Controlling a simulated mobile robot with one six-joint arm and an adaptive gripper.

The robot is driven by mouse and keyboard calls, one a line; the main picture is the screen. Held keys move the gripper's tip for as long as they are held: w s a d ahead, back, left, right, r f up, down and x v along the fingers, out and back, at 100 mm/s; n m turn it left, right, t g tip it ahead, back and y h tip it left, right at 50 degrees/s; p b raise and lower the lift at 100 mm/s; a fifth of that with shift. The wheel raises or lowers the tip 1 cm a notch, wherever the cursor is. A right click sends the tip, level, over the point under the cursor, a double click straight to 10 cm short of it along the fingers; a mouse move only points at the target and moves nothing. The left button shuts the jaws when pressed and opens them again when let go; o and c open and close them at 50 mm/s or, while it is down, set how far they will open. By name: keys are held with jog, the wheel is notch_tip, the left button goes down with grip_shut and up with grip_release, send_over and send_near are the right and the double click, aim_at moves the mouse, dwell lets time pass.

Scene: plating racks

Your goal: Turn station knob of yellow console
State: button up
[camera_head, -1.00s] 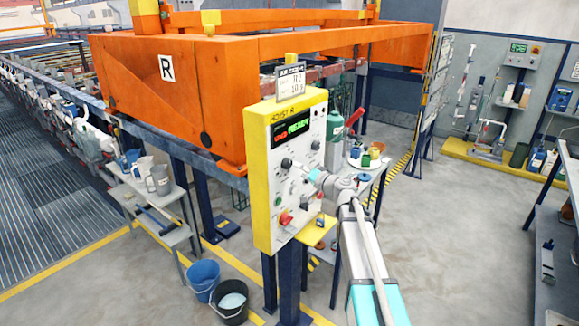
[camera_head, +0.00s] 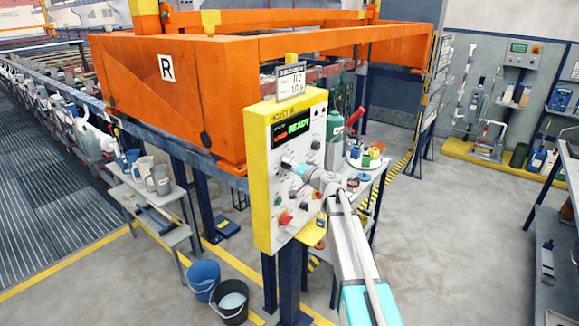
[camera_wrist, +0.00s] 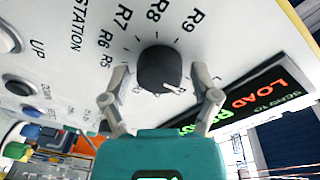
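The yellow console (camera_head: 259,196) has a white front panel with several knobs and buttons and a lit display (camera_head: 292,128). In the wrist view, the black station knob (camera_wrist: 158,66) sits on the white panel, with labels R5 to R9 around its upper side and "STATION" to the left. A pale mark shows at its lower right edge. My gripper (camera_wrist: 161,82) is open, with one finger on each side of the knob and a visible gap on both sides. In the head view, my gripper (camera_head: 290,164) is at the panel's upper middle and hides the knob.
Below the station knob in the head view is a red knob (camera_head: 286,217). In the wrist view, an UP button (camera_wrist: 8,40) and smaller buttons lie left. Two buckets (camera_head: 232,301) stand on the floor at left.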

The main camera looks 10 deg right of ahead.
jog(key=c, duration=0.7)
jog(key=shift+c, duration=0.2)
jog(key=shift+m, duration=0.4)
jog(key=m+g+p, duration=0.1)
jog(key=m, duration=0.4)
jog(key=m+p, duration=0.1)
jog(key=m, duration=0.4)
jog(key=shift+r+g, duration=0.15)
jog(key=shift+g, duration=0.25)
jog(key=o, duration=1.2)
jog(key=shift+w, duration=0.1)
jog(key=shift+c, duration=0.2)
